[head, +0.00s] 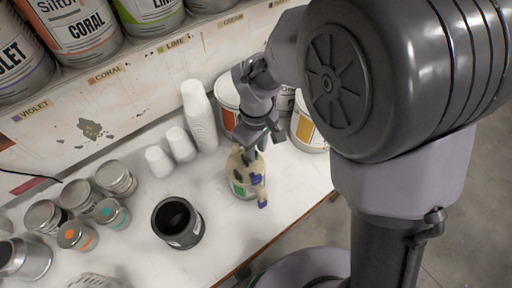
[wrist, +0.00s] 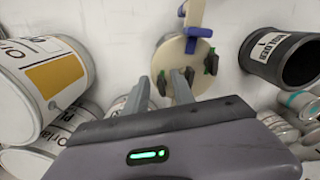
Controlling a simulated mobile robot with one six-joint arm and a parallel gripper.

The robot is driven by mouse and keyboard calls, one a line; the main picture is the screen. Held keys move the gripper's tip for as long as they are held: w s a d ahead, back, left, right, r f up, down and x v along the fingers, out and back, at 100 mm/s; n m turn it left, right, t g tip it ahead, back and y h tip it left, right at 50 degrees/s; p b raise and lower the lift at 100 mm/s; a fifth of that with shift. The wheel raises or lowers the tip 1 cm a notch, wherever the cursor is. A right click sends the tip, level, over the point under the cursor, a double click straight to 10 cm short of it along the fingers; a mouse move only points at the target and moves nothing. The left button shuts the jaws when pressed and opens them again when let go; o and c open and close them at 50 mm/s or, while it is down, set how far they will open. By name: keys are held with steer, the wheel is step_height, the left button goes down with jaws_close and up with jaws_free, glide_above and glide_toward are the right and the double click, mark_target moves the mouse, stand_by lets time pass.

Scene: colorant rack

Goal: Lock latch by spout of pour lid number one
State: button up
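A can with a beige round pour lid (head: 238,160) stands on the white bench under my gripper (head: 262,142). A dark latch with a green mark (wrist: 211,62) sits on the rim right of the spout.
A dark open pot (head: 177,222) stands left of the can. White cups (head: 200,115) and paint cans (head: 308,130) stand behind it. Several small metal tins (head: 115,178) are at the left. The bench edge is close on the right. A shelf of labelled cans (head: 68,30) is above.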

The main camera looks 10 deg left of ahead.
step_height(320, 180, up, 18)
steer(key=p, duration=0.4)
steer(key=shift+f+p, duration=0.25)
steer(key=shift+p, duration=0.05)
